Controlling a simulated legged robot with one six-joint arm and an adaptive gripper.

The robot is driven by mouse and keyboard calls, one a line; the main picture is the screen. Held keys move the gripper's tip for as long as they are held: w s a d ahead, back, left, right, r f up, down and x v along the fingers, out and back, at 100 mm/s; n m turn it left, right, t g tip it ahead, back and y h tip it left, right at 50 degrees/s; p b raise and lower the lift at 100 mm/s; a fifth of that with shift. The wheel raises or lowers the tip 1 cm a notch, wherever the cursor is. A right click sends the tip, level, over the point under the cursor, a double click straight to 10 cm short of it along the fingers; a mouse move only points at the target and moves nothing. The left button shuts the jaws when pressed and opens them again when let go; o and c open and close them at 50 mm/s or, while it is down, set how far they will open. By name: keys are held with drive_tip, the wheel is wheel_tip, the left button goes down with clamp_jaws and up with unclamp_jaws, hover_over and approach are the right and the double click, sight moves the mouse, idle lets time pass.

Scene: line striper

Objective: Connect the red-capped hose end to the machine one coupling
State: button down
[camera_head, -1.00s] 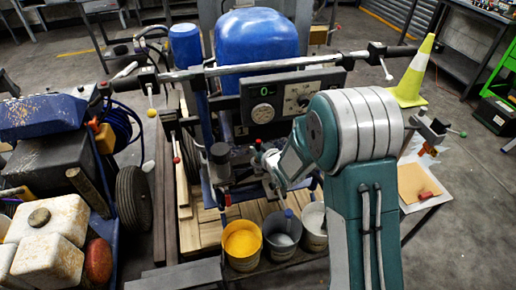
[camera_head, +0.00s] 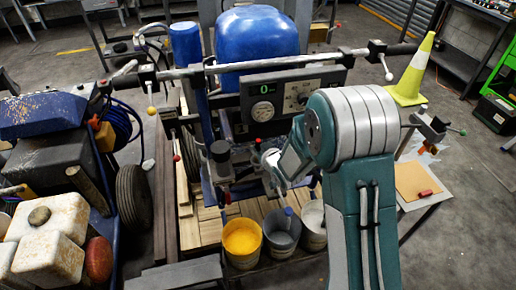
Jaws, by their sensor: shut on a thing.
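The line striper machine (camera_head: 300,95), with a blue tank (camera_head: 256,42), a dial panel and a long handlebar, stands in the middle. My arm reaches from the front right toward its lower front. My gripper (camera_head: 236,186) is small and partly hidden beside dark fittings below the panel. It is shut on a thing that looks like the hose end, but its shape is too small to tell. A small red spot (camera_head: 228,198) shows just below the gripper; I cannot tell whether it is the red cap. The machine one coupling cannot be made out clearly.
A yellow paint bucket (camera_head: 242,240), a grey bucket (camera_head: 282,230) and a whitish one stand below my gripper. A second machine (camera_head: 60,160) with white jugs (camera_head: 48,238) is at left. A traffic cone (camera_head: 415,72) and a side table (camera_head: 415,182) are at right.

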drive_tip(key=shift+f, duration=0.7)
drive_tip(key=shift+c, duration=2.2)
unclamp_jaws()
drive_tip(key=o, duration=0.3)
drive_tip(key=v, duration=0.7)
drive_tip(key=shift+f, duration=0.1)
